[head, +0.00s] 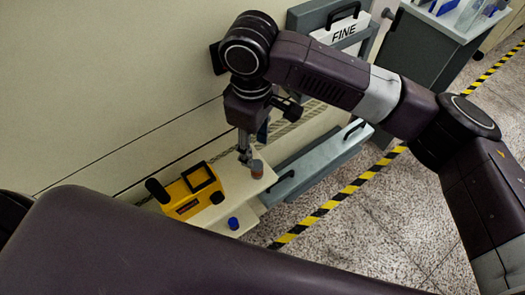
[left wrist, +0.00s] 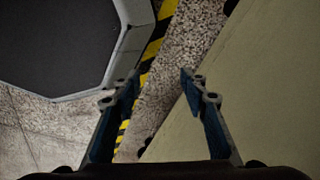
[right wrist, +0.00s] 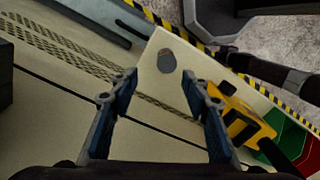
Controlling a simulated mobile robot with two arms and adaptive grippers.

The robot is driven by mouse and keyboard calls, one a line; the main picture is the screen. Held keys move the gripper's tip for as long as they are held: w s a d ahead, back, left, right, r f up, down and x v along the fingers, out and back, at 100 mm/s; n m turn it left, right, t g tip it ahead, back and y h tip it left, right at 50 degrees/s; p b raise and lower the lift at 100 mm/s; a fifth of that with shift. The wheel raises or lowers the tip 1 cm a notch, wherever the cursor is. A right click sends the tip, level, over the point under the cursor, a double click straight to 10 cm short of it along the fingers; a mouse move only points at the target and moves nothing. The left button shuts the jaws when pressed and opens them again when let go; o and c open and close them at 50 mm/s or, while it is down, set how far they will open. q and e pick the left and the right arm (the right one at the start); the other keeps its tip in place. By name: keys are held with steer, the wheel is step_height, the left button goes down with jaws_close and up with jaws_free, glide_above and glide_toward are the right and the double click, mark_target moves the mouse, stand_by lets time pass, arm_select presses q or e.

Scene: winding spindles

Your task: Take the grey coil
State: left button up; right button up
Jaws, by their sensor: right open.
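A small round coil (head: 257,169) stands near the right end of a cream ledge, reddish-brown on its side in the head view. In the right wrist view, the coil (right wrist: 166,62) shows a grey round top just beyond the fingertips. My right gripper (head: 246,154) points down close beside and above it. Its fingers (right wrist: 158,84) are apart with nothing between them. My left gripper (left wrist: 161,84) shows only in its own wrist view, with its fingers apart and empty, over floor and a pale surface.
A grey drawer (head: 318,160) juts out on the right. Yellow-black tape (head: 345,192) crosses the floor.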

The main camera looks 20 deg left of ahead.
mark_target(256, 164)
steer(key=f, duration=0.1)
steer(key=s+f+p, duration=0.1)
steer(key=f, duration=0.1)
steer(key=shift+s+d+f, duration=0.25)
steer(key=shift+s+f, duration=0.05)
steer(key=f, duration=0.1)
steer(key=f+p, duration=0.1)
steer(key=shift+w+f, duration=0.25)
steer(key=shift+f, duration=0.4)
jaws_close()
arm_select(q)
steer(key=shift+g, duration=0.3)
steer(key=s, duration=0.1)
steer(key=s+r, duration=0.1)
steer(key=s, duration=0.3)
steer(key=shift+s+a+r, duration=0.1)
steer(key=shift+s+r, duration=0.1)
steer(key=shift+r, duration=0.15)
arm_select(e)
steer(key=shift+r, duration=0.1)
